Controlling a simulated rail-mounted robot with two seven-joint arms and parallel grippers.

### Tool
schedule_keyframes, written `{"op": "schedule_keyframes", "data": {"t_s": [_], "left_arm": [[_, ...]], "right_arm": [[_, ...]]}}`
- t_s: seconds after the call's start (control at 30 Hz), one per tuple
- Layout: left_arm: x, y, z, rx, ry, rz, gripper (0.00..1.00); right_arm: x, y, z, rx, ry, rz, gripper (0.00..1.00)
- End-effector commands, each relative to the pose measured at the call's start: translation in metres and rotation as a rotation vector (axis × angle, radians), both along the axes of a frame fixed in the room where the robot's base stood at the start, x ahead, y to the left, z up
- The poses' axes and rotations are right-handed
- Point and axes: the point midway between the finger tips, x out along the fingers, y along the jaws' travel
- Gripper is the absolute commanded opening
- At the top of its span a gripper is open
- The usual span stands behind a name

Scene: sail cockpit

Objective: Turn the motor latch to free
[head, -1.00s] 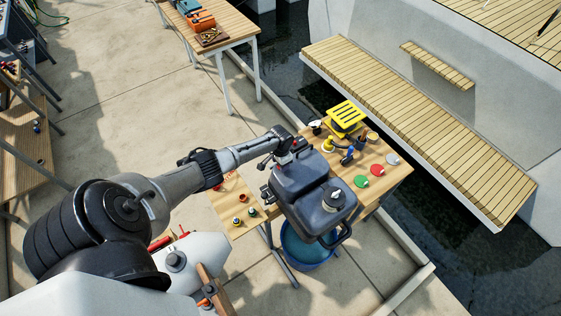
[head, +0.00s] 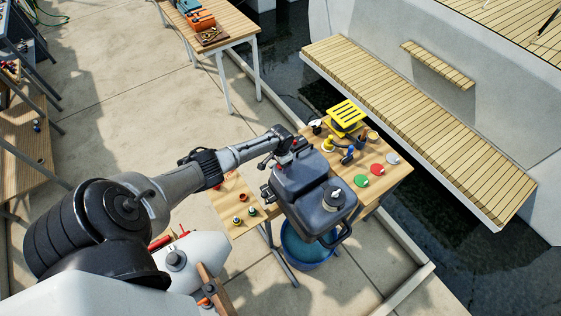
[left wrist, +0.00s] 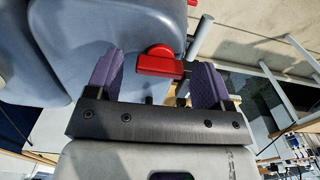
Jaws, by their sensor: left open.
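The motor (head: 318,190) is a dark blue-grey outboard above the front of the wooden work table. It fills the upper left of the left wrist view (left wrist: 85,40). The motor latch (left wrist: 160,62) is a red lever with a rounded hub, beside the motor casing. My left gripper (left wrist: 155,78) is open, with one purple-padded finger on each side of the red latch. The pads look apart from the latch, though the right pad is close to its end. In the head view my left wrist reaches the motor's far left edge, and the fingertips are hard to make out. My right gripper is not in view.
The table (head: 398,174) holds a yellow slatted piece (head: 346,115), coloured discs (head: 376,170) and small items. A blue bucket (head: 305,250) stands below the motor. A quay edge, water and a boat's slatted platform (head: 420,130) lie to the right.

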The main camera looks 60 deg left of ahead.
Motion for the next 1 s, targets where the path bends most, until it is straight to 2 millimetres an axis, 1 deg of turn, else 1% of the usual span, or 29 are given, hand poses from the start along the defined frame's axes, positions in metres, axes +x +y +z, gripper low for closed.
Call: {"op": "schedule_keyframes", "data": {"t_s": [0.17,0.27,0.47,0.7,0.83,1.0], "left_arm": [[0.0,0.001,0.008,0.001,-0.001,-0.001,0.74],[0.0,0.001,0.02,0.002,-0.001,-0.002,0.74],[0.0,0.001,0.057,0.002,-0.003,-0.004,0.74],[0.0,0.001,0.1,0.001,-0.003,-0.002,0.74],[0.0,0.001,0.118,0.001,-0.002,-0.001,0.74],[0.0,0.0,0.132,0.0,0.0,0.0,0.74]], "right_arm": [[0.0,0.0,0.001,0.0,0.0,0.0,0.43],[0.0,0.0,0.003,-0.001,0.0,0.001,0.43],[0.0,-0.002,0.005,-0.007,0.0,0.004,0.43],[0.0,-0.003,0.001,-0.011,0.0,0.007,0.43],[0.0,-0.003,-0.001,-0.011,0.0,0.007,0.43],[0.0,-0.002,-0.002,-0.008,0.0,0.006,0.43]]}}
